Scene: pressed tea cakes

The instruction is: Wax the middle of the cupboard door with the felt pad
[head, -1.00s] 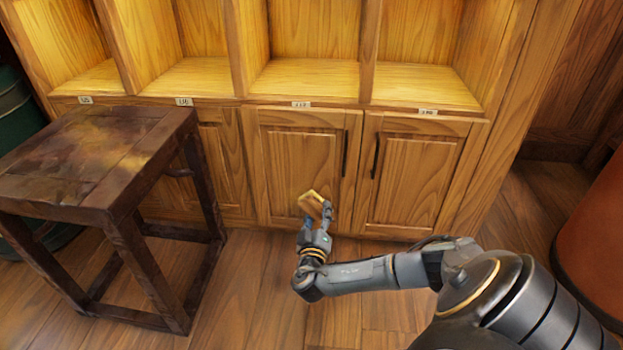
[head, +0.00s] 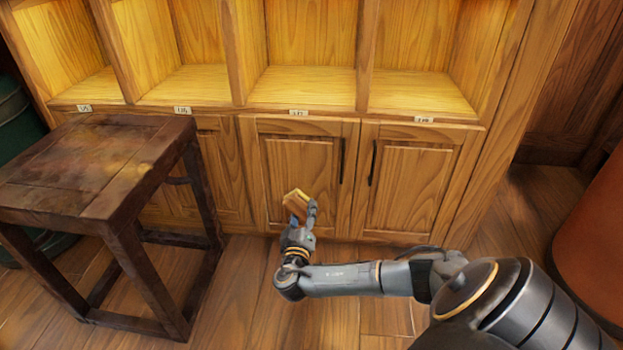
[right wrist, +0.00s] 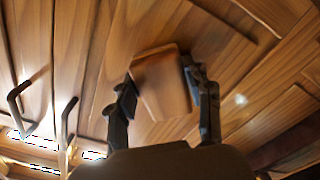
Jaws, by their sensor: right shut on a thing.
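My right gripper (head: 299,216) is shut on the felt pad (head: 294,199), a small yellow-brown block. The pad also shows between the two fingers in the right wrist view (right wrist: 160,82). The cupboard door (head: 293,165) is wooden, with a raised panel and a dark upright handle (head: 342,160) on its right side. In the head view the gripper and pad are in front of the door's lower part. I cannot tell whether the pad touches the wood. My left gripper is not in view.
A dark wooden stool (head: 95,165) stands at the left, close to the cupboard. A second door (head: 408,180) is to the right. Lit open shelves (head: 310,83) are above. A reddish rounded object (head: 597,240) stands at the right edge. Floor shows between the stool and my arm.

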